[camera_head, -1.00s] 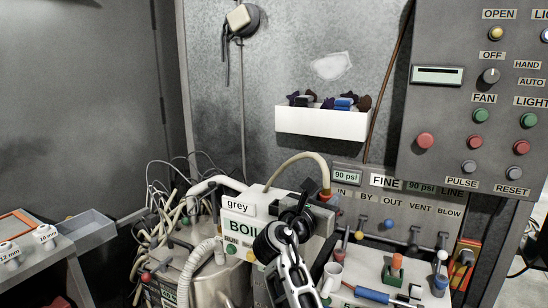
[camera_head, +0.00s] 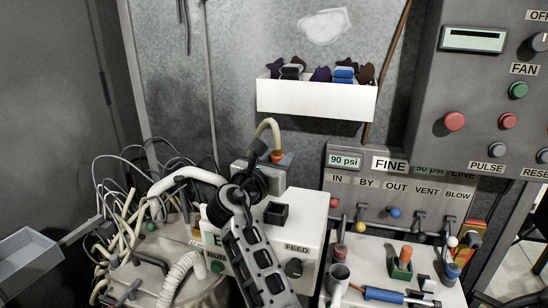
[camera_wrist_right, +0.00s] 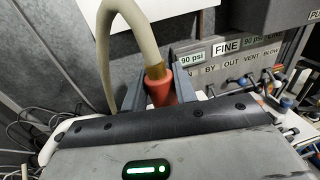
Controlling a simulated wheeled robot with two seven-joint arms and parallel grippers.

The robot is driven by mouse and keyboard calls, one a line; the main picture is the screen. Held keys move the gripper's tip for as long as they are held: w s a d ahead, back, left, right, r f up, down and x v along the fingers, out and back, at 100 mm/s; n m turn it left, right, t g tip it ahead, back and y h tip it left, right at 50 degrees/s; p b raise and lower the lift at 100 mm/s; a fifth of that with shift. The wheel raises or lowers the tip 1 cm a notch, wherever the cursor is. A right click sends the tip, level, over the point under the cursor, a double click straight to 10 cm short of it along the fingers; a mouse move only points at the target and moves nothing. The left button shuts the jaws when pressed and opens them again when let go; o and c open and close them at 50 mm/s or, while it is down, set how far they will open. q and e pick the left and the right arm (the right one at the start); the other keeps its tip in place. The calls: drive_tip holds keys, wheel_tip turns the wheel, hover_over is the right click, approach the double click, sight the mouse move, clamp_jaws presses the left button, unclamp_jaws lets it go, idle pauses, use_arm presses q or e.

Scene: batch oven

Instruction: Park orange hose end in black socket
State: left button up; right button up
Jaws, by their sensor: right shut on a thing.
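The orange hose end (camera_head: 277,157) sits at the end of a beige hose (camera_head: 262,130) that arches up and over. My right gripper (camera_wrist_right: 164,88) is shut on the orange hose end (camera_wrist_right: 158,90), which shows between its two fingers in the right wrist view. In the head view my right gripper (camera_head: 279,159) is partly hidden behind my own wrist. A black square socket (camera_head: 275,214) stands on top of the white boiler box (camera_head: 306,222). The held hose end appears behind and above this socket, apart from it. My left gripper is not in view.
Beside the box, a grey panel (camera_head: 340,180) carries levers and gauges. A white top (camera_head: 370,262) holds a cup, a green block and a blue-handled tool. Tangled cables (camera_head: 110,205) and a white pipe (camera_head: 180,176) crowd the left. A white bin (camera_head: 315,98) hangs on the wall.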

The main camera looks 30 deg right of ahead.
drive_tip(key=shift+a+r+p, duration=0.1)
drive_tip(key=shift+p, duration=0.75)
drive_tip(key=shift+f+b, duration=0.4)
drive_tip(key=shift+f, duration=0.1)
drive_tip(key=shift+f+b, duration=0.75)
drive_tip(key=shift+f, duration=1.7)
drive_tip(key=shift+p, duration=0.5)
drive_tip(key=shift+f+b, duration=0.55)
drive_tip(key=shift+f, duration=1.1)
drive_tip(key=o, duration=1.1)
